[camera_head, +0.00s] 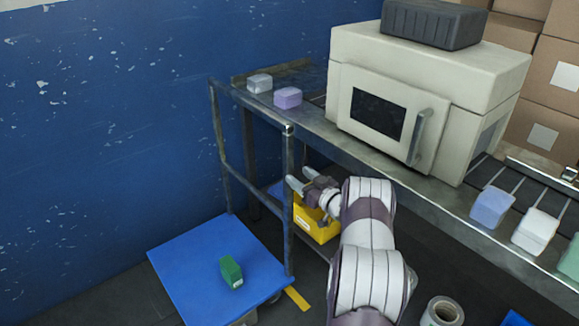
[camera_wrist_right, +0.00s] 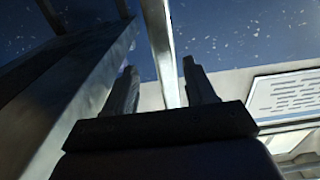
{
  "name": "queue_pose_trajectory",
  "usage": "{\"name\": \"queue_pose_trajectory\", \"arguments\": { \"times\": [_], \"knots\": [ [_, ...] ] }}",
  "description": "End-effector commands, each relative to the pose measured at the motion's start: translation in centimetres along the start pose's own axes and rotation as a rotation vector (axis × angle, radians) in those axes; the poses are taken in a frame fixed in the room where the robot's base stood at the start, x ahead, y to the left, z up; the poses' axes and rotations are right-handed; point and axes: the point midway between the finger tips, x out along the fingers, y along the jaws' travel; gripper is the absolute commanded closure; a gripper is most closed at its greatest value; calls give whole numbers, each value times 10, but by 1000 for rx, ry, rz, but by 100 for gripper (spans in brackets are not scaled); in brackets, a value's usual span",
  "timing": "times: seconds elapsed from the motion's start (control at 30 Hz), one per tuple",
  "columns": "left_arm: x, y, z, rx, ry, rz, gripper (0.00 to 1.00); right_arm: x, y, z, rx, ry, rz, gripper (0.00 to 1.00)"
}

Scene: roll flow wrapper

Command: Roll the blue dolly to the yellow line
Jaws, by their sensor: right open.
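The blue dolly (camera_head: 190,262) stands on the floor at lower left, with a green box (camera_head: 231,271) on its deck. Its grey metal handle frame (camera_head: 256,190) rises at the deck's right side. A short piece of the yellow line (camera_head: 297,298) shows on the floor just right of the dolly's front corner. My right gripper (camera_head: 297,184) is open beside the frame's nearer upright. In the right wrist view, a pale metal bar (camera_wrist_right: 162,45) shows between the open fingers (camera_wrist_right: 160,85); I cannot tell whether they touch it. My left gripper is not in view.
A conveyor bench (camera_head: 445,205) with a cream machine (camera_head: 395,110) stands on the right. A yellow bin (camera_head: 315,225) sits below it, behind my right gripper. A blue wall (camera_head: 110,110) runs along the left. A film roll (camera_head: 441,311) is at the bottom right.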

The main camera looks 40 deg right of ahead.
Motion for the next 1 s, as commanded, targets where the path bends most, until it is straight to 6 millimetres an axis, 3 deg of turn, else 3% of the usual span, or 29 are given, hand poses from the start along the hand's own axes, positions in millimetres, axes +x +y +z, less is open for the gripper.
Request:
{"name": "queue_pose_trajectory", "arguments": {
  "times": [0.1, 0.3, 0.87, 0.97, 1.0],
  "knots": [
    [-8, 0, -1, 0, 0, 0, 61, -29, 1, -3, 1, -1, 3, 45],
    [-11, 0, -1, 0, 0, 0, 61, -55, 1, 0, 0, 0, 2, 45],
    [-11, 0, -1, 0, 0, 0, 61, -57, 1, 0, -1, 0, 1, 45],
    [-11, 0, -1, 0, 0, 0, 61, -58, 8, 13, -30, -61, 36, 45],
    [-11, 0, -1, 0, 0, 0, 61, -62, 15, 28, -31, -126, 83, 45]
  ]
}}
